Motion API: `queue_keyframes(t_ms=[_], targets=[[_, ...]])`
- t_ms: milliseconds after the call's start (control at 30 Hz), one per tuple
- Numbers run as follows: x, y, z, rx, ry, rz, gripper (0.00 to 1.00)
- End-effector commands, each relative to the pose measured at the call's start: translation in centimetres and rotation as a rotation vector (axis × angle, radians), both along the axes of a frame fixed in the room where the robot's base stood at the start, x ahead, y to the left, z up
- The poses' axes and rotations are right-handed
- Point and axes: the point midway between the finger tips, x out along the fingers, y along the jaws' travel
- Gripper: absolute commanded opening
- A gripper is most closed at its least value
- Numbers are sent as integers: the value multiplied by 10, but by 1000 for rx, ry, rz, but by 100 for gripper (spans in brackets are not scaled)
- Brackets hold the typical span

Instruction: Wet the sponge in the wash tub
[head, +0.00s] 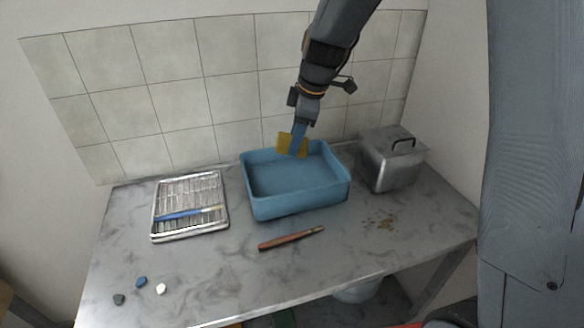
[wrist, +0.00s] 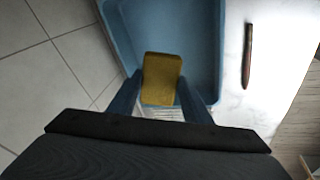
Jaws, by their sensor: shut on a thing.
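A yellow sponge (head: 285,143) is held by my gripper (head: 298,140) over the blue wash tub (head: 322,197) in the head view. The sponge also shows in the wrist view (wrist: 162,78), between the two blue fingers of my gripper (wrist: 162,98). The fingers are shut on it. In the wrist view the tub (wrist: 113,22) lies behind the sponge. The sponge appears above the back part of the tub; its exact height over the tub floor I cannot tell. Whether the tub holds water is not clear.
A tray of tools (head: 190,228) with a blue-handled brush stands left of the tub. A metal box with a black handle (head: 390,165) stands right. A brown-handled tool (head: 290,238) lies in front. Small pebbles (head: 140,282) lie front left. The tiled wall (head: 170,90) is close behind.

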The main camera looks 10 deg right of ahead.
Motion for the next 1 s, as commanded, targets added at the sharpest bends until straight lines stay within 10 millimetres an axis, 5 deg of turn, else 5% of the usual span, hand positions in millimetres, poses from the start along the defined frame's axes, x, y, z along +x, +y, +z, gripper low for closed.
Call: queue_keyframes(t_ms=[600, 1000], targets=[[0, 0, 39, 0, 0, -1, 26], [0, 0, 40, 0, 0, 0, 26]])
